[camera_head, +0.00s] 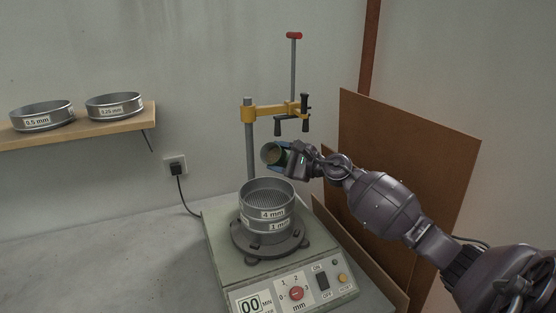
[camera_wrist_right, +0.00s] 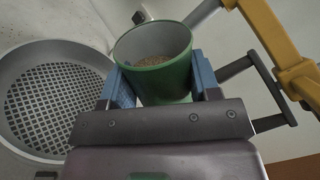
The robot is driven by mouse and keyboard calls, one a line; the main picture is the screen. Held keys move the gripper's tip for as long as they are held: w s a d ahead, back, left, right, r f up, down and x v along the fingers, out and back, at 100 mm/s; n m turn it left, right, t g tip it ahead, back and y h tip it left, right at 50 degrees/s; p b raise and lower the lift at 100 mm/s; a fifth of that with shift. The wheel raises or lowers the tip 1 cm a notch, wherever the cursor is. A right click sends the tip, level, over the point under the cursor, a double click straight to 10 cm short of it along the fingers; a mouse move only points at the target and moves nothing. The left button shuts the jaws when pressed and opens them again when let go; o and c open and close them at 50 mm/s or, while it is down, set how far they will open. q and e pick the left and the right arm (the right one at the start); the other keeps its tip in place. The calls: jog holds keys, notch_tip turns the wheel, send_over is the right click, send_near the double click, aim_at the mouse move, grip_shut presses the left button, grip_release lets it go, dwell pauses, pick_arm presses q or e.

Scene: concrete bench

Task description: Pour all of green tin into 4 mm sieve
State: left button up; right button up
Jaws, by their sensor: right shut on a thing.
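The green tin (camera_wrist_right: 165,80) is held between the blue finger pads of my right gripper (camera_wrist_right: 160,88), with grainy brown material inside. In the head view the tin (camera_head: 271,153) is tilted, its mouth facing left, above the sieve stack. The right gripper (camera_head: 284,156) is shut on it. The 4 mm sieve (camera_head: 270,212) sits on top of the 1 mm sieve (camera_head: 279,226) on the shaker. Its mesh looks empty in the head view; it also shows beside the tin in the right wrist view (camera_wrist_right: 16,127). My left gripper is not in view.
The shaker (camera_head: 222,240) has a control panel in front and a yellow clamp arm (camera_head: 270,112) on a post above the stack, close to the gripper. Two more sieves stand on a wooden shelf (camera_head: 80,131) at left. A brown board (camera_head: 420,150) leans behind my right arm.

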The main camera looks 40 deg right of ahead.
jog(key=shift+f+n+b, duration=0.2)
jog(key=shift+n+b, duration=0.45)
jog(key=shift+n, duration=0.15)
jog(key=shift+f+n+b, duration=0.35)
jog(key=shift+n+b, duration=0.45)
jog(key=shift+b, duration=0.4)
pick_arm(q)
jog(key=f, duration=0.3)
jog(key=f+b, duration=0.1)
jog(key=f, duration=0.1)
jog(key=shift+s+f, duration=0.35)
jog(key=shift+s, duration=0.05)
pick_arm(e)
jog(key=shift+a+f+n, duration=0.1)
jog(key=shift+f+n, duration=0.05)
jog(key=shift+n, duration=0.15)
jog(key=shift+f+n+b, duration=0.3)
jog(key=shift+n+b, duration=0.2)
jog(key=shift+b, duration=0.25)
pick_arm(q)
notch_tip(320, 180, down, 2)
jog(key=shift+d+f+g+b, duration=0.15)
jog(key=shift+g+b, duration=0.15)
jog(key=shift+b, duration=0.4)
pick_arm(e)
jog(key=shift+a+f+n, duration=0.1)
jog(key=shift+f+n, duration=0.1)
jog(key=shift+n, duration=0.4)
